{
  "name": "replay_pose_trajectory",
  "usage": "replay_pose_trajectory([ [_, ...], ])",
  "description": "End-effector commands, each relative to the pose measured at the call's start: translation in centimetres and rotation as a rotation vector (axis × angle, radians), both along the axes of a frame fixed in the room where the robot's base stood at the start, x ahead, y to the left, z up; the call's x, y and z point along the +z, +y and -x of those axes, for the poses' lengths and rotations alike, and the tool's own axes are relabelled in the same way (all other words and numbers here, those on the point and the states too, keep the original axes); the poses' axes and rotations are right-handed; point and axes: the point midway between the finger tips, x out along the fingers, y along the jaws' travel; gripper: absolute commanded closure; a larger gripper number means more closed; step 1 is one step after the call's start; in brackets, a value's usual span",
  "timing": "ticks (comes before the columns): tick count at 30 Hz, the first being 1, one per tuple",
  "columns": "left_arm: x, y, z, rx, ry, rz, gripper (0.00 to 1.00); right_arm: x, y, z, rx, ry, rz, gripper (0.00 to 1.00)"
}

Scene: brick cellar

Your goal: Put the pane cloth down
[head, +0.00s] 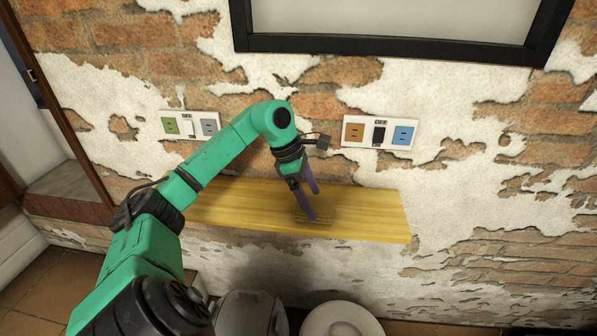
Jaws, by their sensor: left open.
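My left gripper (312,205) reaches down over the wooden wall shelf (235,207), its two purple fingers apart. A flat, yellowish-brown piece that looks like the pane cloth (322,215) lies on the shelf at the fingertips. Its colour is close to the wood and the fingers cover part of it, so its outline is hard to make out. I cannot tell whether the fingertips touch it. My right gripper is not in view.
Two socket panels are on the brick wall above the shelf, one left (190,125) and one right (380,133). A black-framed panel (400,50) hangs higher. Below stand a grey lidded bin (248,315) and a white round object (342,318). The shelf's right end is clear.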

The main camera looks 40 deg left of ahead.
Motion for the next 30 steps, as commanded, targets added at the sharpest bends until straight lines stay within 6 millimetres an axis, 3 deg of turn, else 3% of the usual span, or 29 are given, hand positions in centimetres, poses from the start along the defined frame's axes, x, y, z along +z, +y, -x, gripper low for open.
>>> replay_pose_trajectory([
  [3, 2.5, 1.3, 0.6, 0.005, -0.006, -0.005, 0.00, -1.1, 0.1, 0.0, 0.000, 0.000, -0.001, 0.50],
  [9, 8.2, 2.9, 1.8, 0.003, -0.005, -0.001, 0.00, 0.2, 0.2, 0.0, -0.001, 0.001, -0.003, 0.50],
  [12, 10.1, 3.5, 2.3, 0.002, -0.003, 0.000, 0.00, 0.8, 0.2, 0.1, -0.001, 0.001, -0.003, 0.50],
  [16, 11.1, 3.9, 2.6, 0.000, 0.000, 0.000, 0.00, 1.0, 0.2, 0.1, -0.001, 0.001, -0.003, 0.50],
  [30, 11.0, 4.0, 2.7, 0.000, 0.001, 0.001, 0.00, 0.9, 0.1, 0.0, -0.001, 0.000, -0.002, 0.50],
])
